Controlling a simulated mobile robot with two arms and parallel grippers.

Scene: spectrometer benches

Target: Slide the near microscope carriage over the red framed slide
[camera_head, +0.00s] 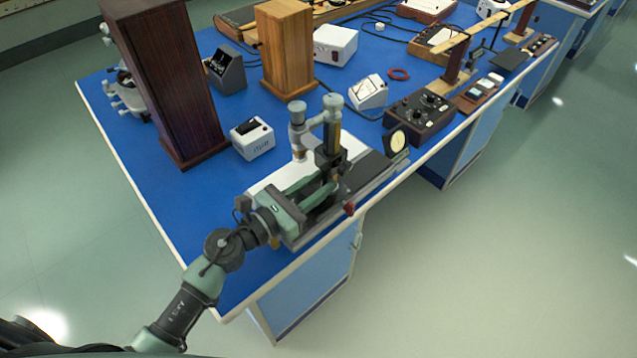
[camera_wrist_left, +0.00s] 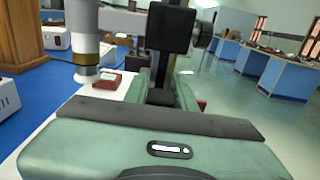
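The near microscope carriage (camera_head: 332,150) stands on a dark rail bench, with a black post and a grey microscope tube (camera_head: 298,130) out to its left. In the left wrist view the tube's objective (camera_wrist_left: 88,65) hangs over a white plate (camera_wrist_left: 60,118). The red framed slide (camera_wrist_left: 107,79) lies just right of and behind the objective there; I cannot make it out in the head view. My left gripper (camera_head: 328,180) is low at the carriage, its green fingers on either side of the black post (camera_wrist_left: 165,75). Whether they press on it is hidden. My right gripper is out of view.
A red block (camera_head: 349,209) sits at the rail's front side, and a round dial (camera_head: 397,141) stands at its far end. A white box (camera_head: 252,138), a dark wooden cabinet (camera_head: 165,80) and a black control box (camera_head: 420,116) stand around on the blue bench (camera_head: 200,215).

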